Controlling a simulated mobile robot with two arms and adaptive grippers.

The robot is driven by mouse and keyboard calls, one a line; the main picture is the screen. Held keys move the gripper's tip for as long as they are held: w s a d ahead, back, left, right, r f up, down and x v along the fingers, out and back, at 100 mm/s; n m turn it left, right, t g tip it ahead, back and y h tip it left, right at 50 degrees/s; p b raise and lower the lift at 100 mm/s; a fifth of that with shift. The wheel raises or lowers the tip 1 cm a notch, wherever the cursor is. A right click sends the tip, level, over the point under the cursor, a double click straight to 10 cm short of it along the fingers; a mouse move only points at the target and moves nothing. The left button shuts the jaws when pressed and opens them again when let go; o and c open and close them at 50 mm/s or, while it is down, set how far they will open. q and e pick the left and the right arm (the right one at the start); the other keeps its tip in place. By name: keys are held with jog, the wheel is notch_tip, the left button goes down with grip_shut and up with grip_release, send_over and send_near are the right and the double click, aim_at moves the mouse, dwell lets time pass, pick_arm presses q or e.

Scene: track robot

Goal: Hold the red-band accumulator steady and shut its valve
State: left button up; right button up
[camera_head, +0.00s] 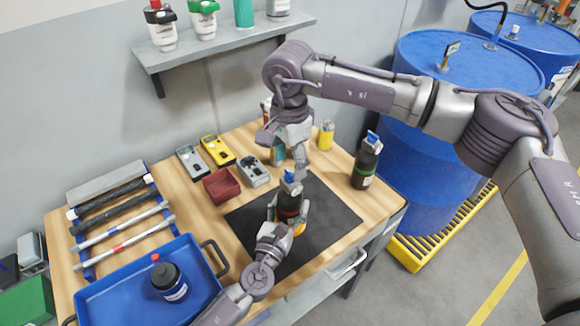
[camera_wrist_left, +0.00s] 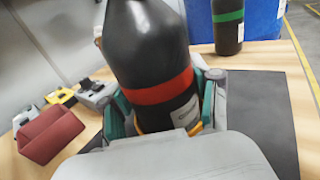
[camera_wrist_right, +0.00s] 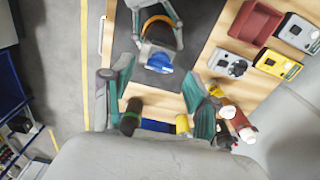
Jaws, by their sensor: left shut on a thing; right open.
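The red-band accumulator (camera_head: 288,204) is a black bottle standing upright on the dark mat (camera_head: 330,222). Its red band (camera_wrist_left: 160,92) shows clearly in the left wrist view. Its valve is blue (camera_head: 291,176), on top, and also shows in the right wrist view (camera_wrist_right: 160,60). My left gripper (camera_head: 289,214) is shut around the bottle's body, low down. My right gripper (camera_head: 297,160) points down just above the valve. In the right wrist view its fingers (camera_wrist_right: 162,90) are spread wide with nothing between them. The exact gap between fingertips and valve is hard to tell.
A green-band bottle (camera_head: 366,163) stands right of the mat. A red bin (camera_head: 221,186), meters (camera_head: 254,172) and a yellow can (camera_head: 326,135) sit behind. A blue tray (camera_head: 110,300) holds another black bottle (camera_head: 169,282). Blue drums (camera_head: 440,110) stand beyond the table; the mat's right part is clear.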

aim_at(290, 172)
notch_tip(290, 172, up, 9)
jog(key=shift+r, duration=0.2)
dwell(0.3)
pick_arm(q)
jog(key=o, duration=1.6)
